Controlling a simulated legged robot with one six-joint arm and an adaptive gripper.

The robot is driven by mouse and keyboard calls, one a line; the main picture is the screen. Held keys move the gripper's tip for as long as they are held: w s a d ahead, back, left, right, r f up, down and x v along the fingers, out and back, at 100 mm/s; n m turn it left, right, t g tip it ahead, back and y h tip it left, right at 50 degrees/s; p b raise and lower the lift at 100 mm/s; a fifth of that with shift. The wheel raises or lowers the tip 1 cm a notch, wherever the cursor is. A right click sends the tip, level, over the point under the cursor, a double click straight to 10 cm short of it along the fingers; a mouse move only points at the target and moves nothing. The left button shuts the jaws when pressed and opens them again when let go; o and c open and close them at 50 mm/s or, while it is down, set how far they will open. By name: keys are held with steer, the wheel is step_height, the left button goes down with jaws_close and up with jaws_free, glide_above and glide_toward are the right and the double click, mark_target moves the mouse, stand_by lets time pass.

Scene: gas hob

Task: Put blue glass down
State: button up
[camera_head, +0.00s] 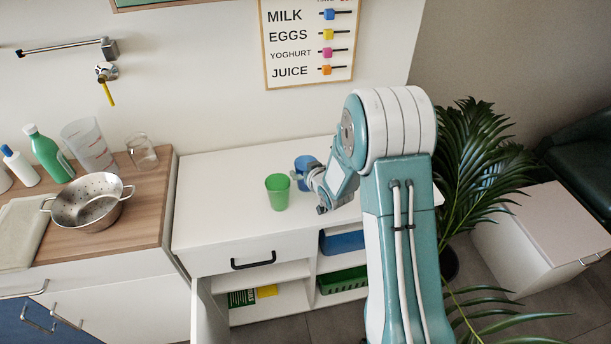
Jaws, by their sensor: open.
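The blue glass (303,163) stands on the white cabinet top (222,179), partly hidden behind my gripper. My gripper (308,192) is low over the cabinet top, right beside the blue glass and in front of its right part. The jaws are open; whether a finger touches the glass cannot be told. A green glass (278,191) stands upright on the same top, just left of my gripper and in front of the blue glass.
A wooden counter at left holds a metal colander (88,203), a clear glass (142,153), a measuring jug (90,146) and bottles. A cabinet door (207,312) stands open below. A plant (484,165) is at right. The cabinet top's left part is clear.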

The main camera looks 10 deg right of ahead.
mark_target(302, 157)
steer(key=shift+w, duration=0.1)
steer(key=c, duration=0.9)
steer(key=shift+c, duration=0.2)
steer(key=shift+r, duration=0.45)
step_height(302, 157, up, 3)
steer(key=shift+f, duration=0.2)
steer(key=a+r+v, duration=0.1)
steer(key=r+v, duration=0.1)
steer(key=v, duration=1.4)
steer(key=shift+a+r, duration=0.2)
steer(key=shift+r, duration=0.05)
